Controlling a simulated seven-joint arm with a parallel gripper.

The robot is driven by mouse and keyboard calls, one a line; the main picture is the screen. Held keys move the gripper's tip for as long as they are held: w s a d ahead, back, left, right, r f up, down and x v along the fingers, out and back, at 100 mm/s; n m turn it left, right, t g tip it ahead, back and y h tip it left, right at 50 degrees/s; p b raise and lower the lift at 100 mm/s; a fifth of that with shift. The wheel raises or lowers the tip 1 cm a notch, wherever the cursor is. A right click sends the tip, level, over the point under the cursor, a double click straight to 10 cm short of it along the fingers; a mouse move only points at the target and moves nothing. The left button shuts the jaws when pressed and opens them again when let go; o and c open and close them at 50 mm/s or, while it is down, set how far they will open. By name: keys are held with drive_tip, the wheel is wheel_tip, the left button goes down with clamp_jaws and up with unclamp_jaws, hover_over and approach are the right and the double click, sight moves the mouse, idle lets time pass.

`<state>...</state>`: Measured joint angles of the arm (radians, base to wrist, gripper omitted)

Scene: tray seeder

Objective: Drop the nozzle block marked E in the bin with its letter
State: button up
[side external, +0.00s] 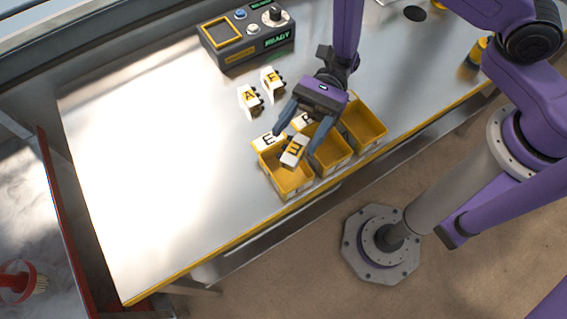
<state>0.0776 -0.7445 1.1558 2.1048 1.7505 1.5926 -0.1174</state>
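The white nozzle block marked E (294,151) is tilted, over or inside the front left yellow bin (289,192). The bin's white label (267,139) at the back reads E. My gripper (295,144) points down above this bin, with its two fingers spread on either side of the block. A gap shows between the left finger and the block; the right fingertip is close to the block's right edge. I cannot tell whether the block rests on the bin floor or is still above it.
Two more yellow bins, a middle one (333,163) and a right one (381,138), stand alongside. White blocks, one marked A (248,98) and one seemingly F (271,80), stand behind. A grey control box (240,53) showing READY is at the back.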

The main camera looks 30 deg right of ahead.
drive_tip(key=shift+o, duration=0.6)
drive_tip(key=v, duration=1.7)
drive_tip(key=shift+d, duration=0.25)
drive_tip(key=s+d+r+n+t+h, duration=0.4)
drive_tip(key=s+d+r+n+h, duration=0.2)
drive_tip(key=n, duration=0.6)
drive_tip(key=s+d+r+n+t+h, duration=0.4)
drive_tip(key=s+d+r+n+h, duration=0.2)
drive_tip(key=s+n+h, duration=0.3)
drive_tip(key=s+n, duration=0.2)
drive_tip(key=n, duration=0.2)
drive_tip(key=shift+d+r+t, duration=0.25)
drive_tip(key=shift+r+t, duration=0.05)
drive_tip(key=shift+r, duration=0.05)
